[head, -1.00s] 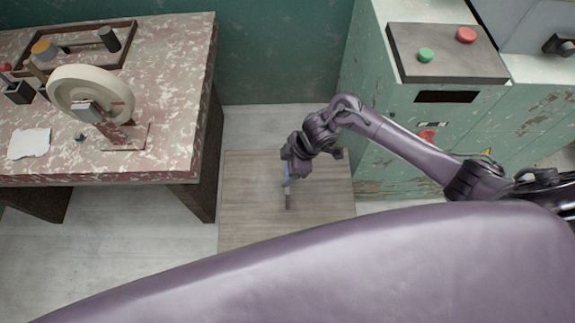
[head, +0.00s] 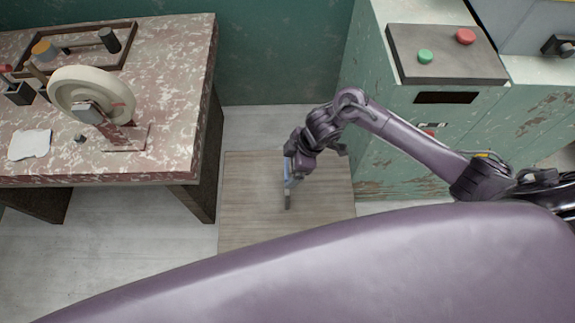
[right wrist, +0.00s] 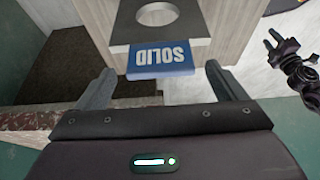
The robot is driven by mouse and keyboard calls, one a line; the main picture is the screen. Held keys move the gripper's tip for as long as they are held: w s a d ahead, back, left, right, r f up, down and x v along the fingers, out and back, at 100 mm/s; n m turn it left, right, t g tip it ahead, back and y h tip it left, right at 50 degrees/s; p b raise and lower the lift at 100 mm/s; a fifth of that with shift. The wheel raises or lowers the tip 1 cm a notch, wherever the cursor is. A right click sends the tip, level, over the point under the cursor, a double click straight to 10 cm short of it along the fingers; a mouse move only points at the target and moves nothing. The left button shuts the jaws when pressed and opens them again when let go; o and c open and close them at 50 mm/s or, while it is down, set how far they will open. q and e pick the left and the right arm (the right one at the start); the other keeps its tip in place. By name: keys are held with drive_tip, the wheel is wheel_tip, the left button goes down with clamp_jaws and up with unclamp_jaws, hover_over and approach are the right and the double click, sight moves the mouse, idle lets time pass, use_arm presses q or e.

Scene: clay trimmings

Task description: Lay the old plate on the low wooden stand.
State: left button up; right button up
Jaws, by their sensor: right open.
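In the right wrist view a grey plate (right wrist: 192,28) with a round hole, which I take as the old plate, carries a blue tab marked SOLID (right wrist: 160,58). My right gripper (right wrist: 160,72) is open, one finger on each side of the tab, with gaps showing. In the head view this gripper (head: 287,200) is over the low wooden stand (head: 250,200); the plate's face cannot be made out there. Wood shows beyond the plate in the wrist view; whether it touches the stand I cannot tell. My left gripper (right wrist: 271,42) appears open, away from the plate.
A worn table (head: 175,90) with a pale wheel (head: 75,88) and small items is at the left. A green cabinet (head: 375,120) with a dark panel (head: 440,65) bearing red and green buttons is at the right. Most of the stand's top looks bare.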

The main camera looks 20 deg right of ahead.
drive_tip(key=v, duration=0.9)
drive_tip(key=shift+d+r, duration=0.2)
drive_tip(key=shift+r, duration=0.15)
drive_tip(key=shift+s, duration=0.15)
